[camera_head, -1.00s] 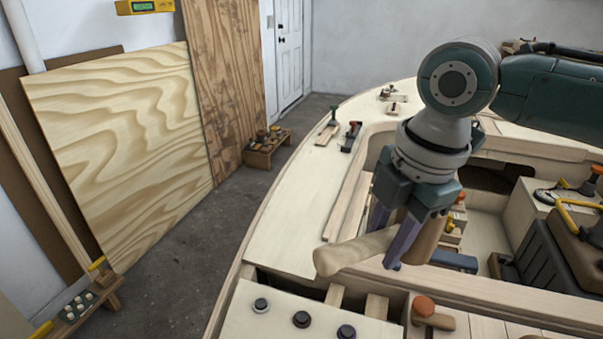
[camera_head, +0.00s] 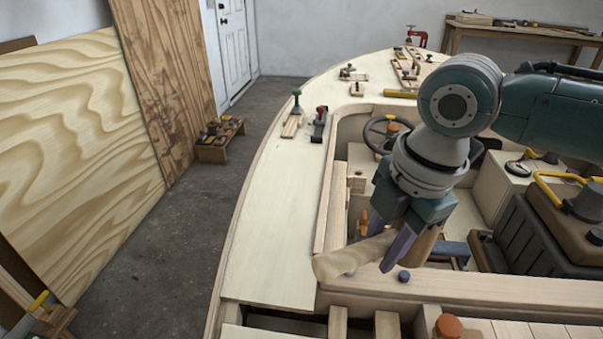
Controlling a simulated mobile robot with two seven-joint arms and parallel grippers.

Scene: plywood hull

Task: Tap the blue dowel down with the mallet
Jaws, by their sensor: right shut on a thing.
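My right gripper (camera_head: 392,242) is at centre right, pointing down, with its purple fingers shut on the wooden mallet (camera_head: 350,258). A thick pale part of the mallet sticks out to the left of the fingers; a browner wooden part shows behind them to the right. The fingers hide the middle of it. A small dark blue round top, which looks like the blue dowel (camera_head: 404,277), shows just below the fingertips at the inner edge of the plywood hull. Whether anything touches it I cannot tell. My left gripper is out of view.
An orange-topped wooden piece (camera_head: 448,327) stands at the bottom edge. A steering wheel (camera_head: 388,134) and a dark box (camera_head: 545,245) are inside the hull. The left deck (camera_head: 270,240) is bare in its middle. Clamps and tools (camera_head: 318,125) stand farther along it.

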